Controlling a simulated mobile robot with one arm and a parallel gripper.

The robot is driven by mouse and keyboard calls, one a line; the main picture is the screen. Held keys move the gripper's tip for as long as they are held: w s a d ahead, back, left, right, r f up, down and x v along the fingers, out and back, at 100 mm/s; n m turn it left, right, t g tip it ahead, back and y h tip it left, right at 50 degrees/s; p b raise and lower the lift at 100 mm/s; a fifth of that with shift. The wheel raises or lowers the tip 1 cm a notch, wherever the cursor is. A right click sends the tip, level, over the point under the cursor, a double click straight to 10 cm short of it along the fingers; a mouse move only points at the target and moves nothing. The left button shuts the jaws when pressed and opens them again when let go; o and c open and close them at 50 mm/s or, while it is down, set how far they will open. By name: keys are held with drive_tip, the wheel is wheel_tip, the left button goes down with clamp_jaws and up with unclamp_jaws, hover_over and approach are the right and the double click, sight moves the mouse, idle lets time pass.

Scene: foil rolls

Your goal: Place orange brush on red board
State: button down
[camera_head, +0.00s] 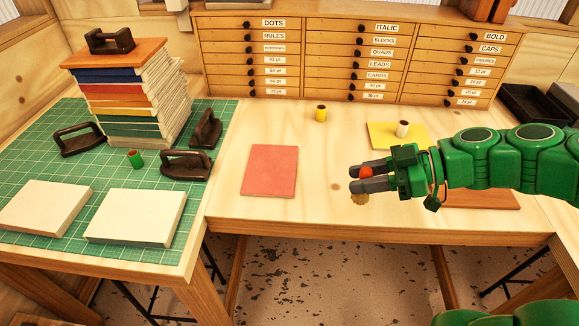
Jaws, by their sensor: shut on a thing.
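My gripper (368,177) comes in from the right and is shut on the orange brush. The orange handle of the brush (367,171) shows between the two grey fingers, and tan bristles show just below them. The brush appears to be held above the table, to the right of the red board. The red board (269,171) lies flat and bare on the wooden table, left of my gripper. Part of the brush is hidden by the fingers.
A yellow board (381,136) with a white-topped item (402,129) stands behind my gripper. A yellow item (320,113) stands behind the red board. A brown board (482,199) lies under my arm. The green mat (55,163) at left holds books, dark tools and white blocks.

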drive_tip(key=w+a+r+g, duration=0.1)
drive_tip(key=w+a, duration=0.2)
drive_tip(key=a, duration=0.5)
drive_tip(key=w+a, duration=0.4)
drive_tip(key=a, duration=0.3)
hover_over(271, 167)
drive_tip(key=shift+n, duration=0.4)
drive_tip(key=f, duration=0.9)
drive_tip(key=shift+s+d+f, duration=0.1)
drive_tip(key=shift+s+d, duration=0.05)
drive_tip(key=shift+s, duration=0.1)
drive_tip(key=shift+w+f, duration=0.2)
drive_tip(key=shift+f, duration=1.6)
drive_tip(key=shift+f, duration=0.1)
drive_tip(key=c, duration=0.8)
unclamp_jaws()
